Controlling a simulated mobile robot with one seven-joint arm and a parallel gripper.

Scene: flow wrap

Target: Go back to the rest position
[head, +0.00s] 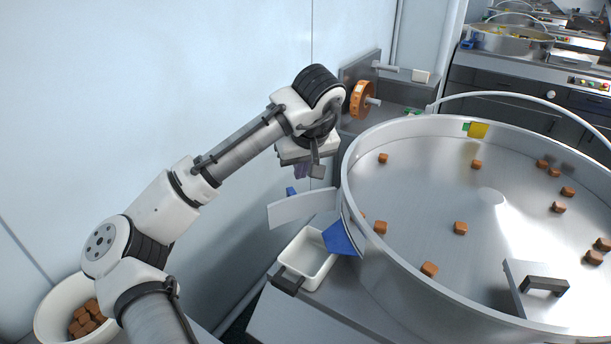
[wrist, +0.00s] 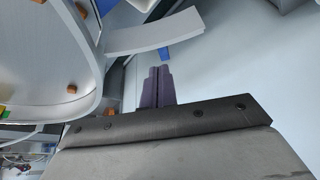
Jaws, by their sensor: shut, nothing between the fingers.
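My gripper (head: 302,171) hangs beside the left rim of the large round metal pan, over the gap between the pan and the wall. Its purple-grey fingers are together and empty; they also show in the wrist view (wrist: 157,86). My arm stretches from the lower left up to the middle of the head view, bent at the elbow. Part of the gripper is hidden behind the wrist in the head view.
The round pan (head: 400,250) holds several brown blocks (head: 460,228). A white tray (head: 312,268) with a dark handle stands below my gripper, near a curved light plate (head: 298,208) and a blue chute (head: 338,238). A white bucket (head: 48,318) of brown blocks stands lower left.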

